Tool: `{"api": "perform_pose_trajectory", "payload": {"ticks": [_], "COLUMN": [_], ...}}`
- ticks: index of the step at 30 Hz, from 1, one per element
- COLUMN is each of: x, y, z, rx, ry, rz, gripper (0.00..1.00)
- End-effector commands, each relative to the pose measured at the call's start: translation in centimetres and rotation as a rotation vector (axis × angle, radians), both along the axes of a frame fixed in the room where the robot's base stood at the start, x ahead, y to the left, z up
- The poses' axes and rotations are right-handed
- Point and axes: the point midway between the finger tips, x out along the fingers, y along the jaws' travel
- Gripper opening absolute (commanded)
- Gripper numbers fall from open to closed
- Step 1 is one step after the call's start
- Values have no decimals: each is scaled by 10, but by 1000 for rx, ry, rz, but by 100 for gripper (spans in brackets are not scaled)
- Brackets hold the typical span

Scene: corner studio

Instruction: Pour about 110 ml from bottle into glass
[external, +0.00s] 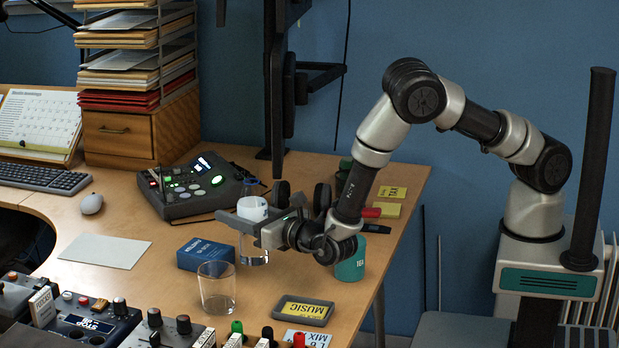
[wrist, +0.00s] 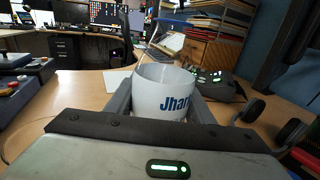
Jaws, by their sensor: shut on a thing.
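The bottle (external: 252,208) has a white upper part and a clear lower part in the external view. It looks about upright, held above the desk. In the wrist view the bottle (wrist: 165,95) shows as a white cylinder with blue lettering between my fingers. My gripper (external: 254,229) is shut on it. The glass (external: 217,290) is clear, looks empty, and stands upright on the desk, nearer the camera and left of my gripper. The bottle is apart from it. I cannot make out the glass in the wrist view. The liquid level is not clear.
A blue box (external: 205,254) lies behind the glass. A music card holder (external: 303,311) and audio mixers (external: 85,322) are in front. A teal mug (external: 350,264) stands beside my wrist, with headphones (external: 322,198) behind. A lit console (external: 190,188) is farther back. Paper (external: 105,250) lies left.

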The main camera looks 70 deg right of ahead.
Motion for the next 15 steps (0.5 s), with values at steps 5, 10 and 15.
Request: {"api": "perform_pose_trajectory", "payload": {"ticks": [5, 10, 15], "x": [-6, -9, -9], "y": [32, 45, 46], "z": [-24, -32, -33], "rx": [-2, -1, 0], "ry": [-1, -3, -4], "rz": [154, 213, 221], "gripper": [17, 17, 17]}}
